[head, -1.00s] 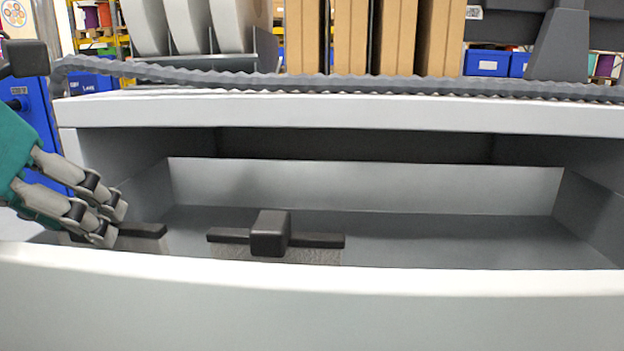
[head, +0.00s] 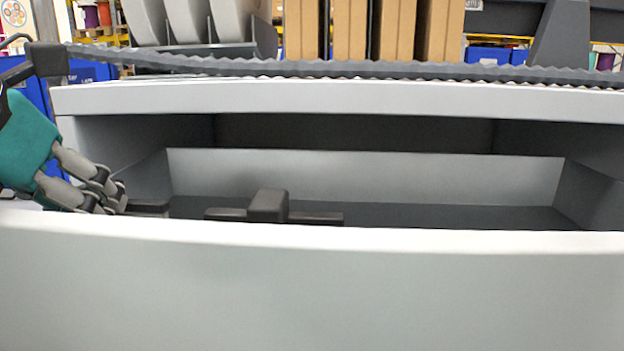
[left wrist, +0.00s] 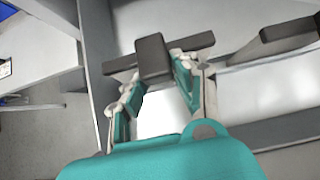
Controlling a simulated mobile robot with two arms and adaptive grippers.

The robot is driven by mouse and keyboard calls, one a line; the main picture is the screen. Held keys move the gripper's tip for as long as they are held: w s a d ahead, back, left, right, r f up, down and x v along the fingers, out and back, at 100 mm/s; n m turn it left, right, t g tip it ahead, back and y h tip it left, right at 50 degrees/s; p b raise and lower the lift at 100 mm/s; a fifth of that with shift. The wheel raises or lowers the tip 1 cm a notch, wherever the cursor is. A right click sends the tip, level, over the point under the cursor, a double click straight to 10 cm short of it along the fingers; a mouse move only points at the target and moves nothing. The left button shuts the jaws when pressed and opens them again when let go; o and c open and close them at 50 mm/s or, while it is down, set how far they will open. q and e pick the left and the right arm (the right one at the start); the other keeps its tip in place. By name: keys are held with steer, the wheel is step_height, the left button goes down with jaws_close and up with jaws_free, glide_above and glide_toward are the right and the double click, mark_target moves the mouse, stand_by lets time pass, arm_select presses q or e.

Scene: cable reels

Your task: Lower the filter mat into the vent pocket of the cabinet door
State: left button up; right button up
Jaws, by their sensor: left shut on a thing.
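My left gripper (head: 118,203) is at the left end of a grey bin-like recess, just behind its pale front wall. In the left wrist view its fingers (left wrist: 160,85) are shut around a dark block-shaped handle (left wrist: 152,58) with a dark crossbar, apparently the filter mat's top. A bit of the bar (head: 150,207) shows beside the fingers in the head view; the mat below is hidden by the front wall. A second dark handle with crossbar (head: 268,206) stands to its right, apart. I cannot make out the vent pocket. My right gripper is not in view.
The pale front wall (head: 320,290) runs across the near side, and a pale ledge (head: 340,97) with a dark ribbed cable (head: 330,68) runs above the recess. The recess's right part looks clear. Cardboard panels (head: 350,30) and grey discs (head: 188,20) stand behind.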

arm_select(q)
steer(key=shift+f, duration=0.15)
jaws_close()
steer(key=shift+o, duration=1.5)
jaws_free()
jaws_close()
steer(key=shift+w+r+p, duration=0.1)
steer(key=shift+r+p, duration=0.4)
steer(key=shift+r, duration=0.25)
step_height(320, 180, up, 7)
steer(key=p, duration=0.4)
steer(key=shift+f+p, duration=0.15)
steer(key=shift+p, duration=0.2)
steer(key=shift+s, duration=0.2)
